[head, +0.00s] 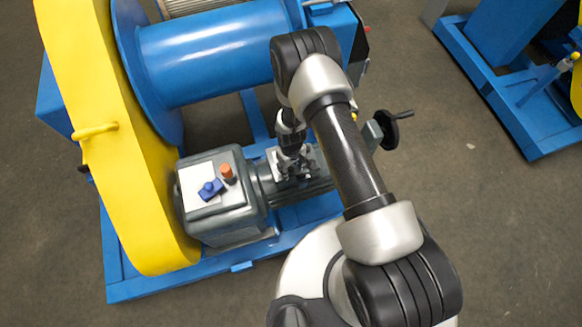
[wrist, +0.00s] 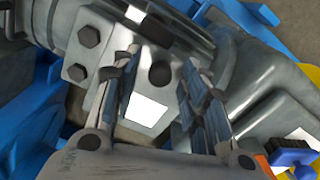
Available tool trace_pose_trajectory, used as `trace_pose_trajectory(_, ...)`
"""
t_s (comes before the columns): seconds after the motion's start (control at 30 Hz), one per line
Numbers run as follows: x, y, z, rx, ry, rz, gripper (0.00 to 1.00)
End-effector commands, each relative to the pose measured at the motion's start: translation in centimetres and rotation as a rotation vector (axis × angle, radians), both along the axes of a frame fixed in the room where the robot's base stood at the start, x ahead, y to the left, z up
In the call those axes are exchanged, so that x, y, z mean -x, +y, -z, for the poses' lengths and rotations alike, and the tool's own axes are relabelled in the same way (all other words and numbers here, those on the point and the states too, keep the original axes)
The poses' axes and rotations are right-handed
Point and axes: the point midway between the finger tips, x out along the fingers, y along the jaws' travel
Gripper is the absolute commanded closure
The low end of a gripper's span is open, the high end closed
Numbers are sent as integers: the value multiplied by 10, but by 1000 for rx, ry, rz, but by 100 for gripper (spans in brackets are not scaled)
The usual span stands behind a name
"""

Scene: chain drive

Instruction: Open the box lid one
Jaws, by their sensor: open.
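My gripper (head: 292,166) is open above the grey motor housing (head: 315,188), with nothing visibly held. In the wrist view, the two fingers of my gripper (wrist: 160,72) stand apart over a light metal plate (wrist: 92,42) with dark bolt heads and a white patch. Which part is box lid one is not clear; no lid is seen standing open. A grey box (head: 228,222) with a pale top plate (head: 196,178) is left of my gripper. Contact between fingers and plate cannot be told. My arm hides part of the motor.
On the grey box stand an orange cylinder (head: 227,173) and a blue knob-like part (head: 210,188). A yellow guard (head: 150,190) and a blue drum (head: 215,55) stand left and behind. A black handwheel (head: 388,128) is to the right. Bare floor lies right.

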Motion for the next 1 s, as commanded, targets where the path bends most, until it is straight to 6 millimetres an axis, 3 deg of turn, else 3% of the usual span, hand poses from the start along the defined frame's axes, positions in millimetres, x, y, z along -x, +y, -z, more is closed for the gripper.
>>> trace_pose_trajectory(0.2, 0, 0, 0, 0, 0, 0, 61)
trace_pose_trajectory(0.8, 0, 0, 0, 0, 0, 0, 100)
trace_pose_trajectory(1.0, 0, 0, 0, 0, 0, 0, 100)
